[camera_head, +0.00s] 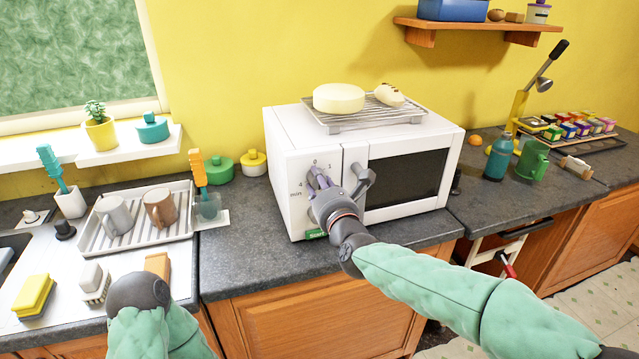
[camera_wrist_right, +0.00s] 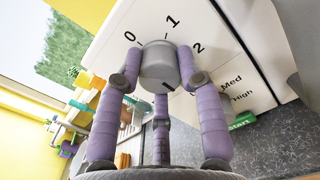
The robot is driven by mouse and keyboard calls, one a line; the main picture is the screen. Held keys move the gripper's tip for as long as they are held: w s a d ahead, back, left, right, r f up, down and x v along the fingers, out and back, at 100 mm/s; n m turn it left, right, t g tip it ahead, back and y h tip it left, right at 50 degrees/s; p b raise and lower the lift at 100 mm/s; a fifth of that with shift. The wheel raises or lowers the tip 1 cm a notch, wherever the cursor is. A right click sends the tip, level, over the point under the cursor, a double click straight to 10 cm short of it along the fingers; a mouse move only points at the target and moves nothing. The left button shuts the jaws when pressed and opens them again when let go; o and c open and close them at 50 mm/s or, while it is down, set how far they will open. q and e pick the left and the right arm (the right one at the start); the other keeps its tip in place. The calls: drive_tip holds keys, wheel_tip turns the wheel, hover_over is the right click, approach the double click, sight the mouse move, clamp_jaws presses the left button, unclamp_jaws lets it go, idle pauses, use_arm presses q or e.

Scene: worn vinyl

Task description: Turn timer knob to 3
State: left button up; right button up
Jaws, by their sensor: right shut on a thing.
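The white microwave (camera_head: 300,130) stands on the dark counter, its control panel on the left side of its front. My right gripper (camera_head: 318,180) is at the panel, its purple fingers around the grey timer knob (camera_wrist_right: 160,66). In the right wrist view, the right gripper (camera_wrist_right: 160,80) is shut on the knob, with fingertips against its sides. The numbers 0, 1 and 2 show around the knob there; 3 is hidden. A short dark mark is on the knob's near edge; which number it points to I cannot tell. My left arm shows at the lower left, but its gripper fingers do not.
A wire rack (camera_head: 375,112) with a pale cheese-like round (camera_head: 338,98) sits on the microwave. The microwave's door handle (camera_head: 362,182) is just right of my right gripper. A green Start button (camera_wrist_right: 241,120) is below the dials. A dish rack (camera_head: 135,240) stands left.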

drive_tip(key=o, duration=1.1)
drive_tip(key=shift+a+f, duration=0.15)
drive_tip(key=shift+f, duration=0.65)
drive_tip(key=shift+o, duration=0.2)
drive_tip(key=shift+r, duration=0.4)
drive_tip(key=shift+s+r, duration=0.1)
drive_tip(key=v, duration=1.1)
drive_tip(key=shift+s, duration=0.35)
drive_tip(key=shift+d, duration=0.25)
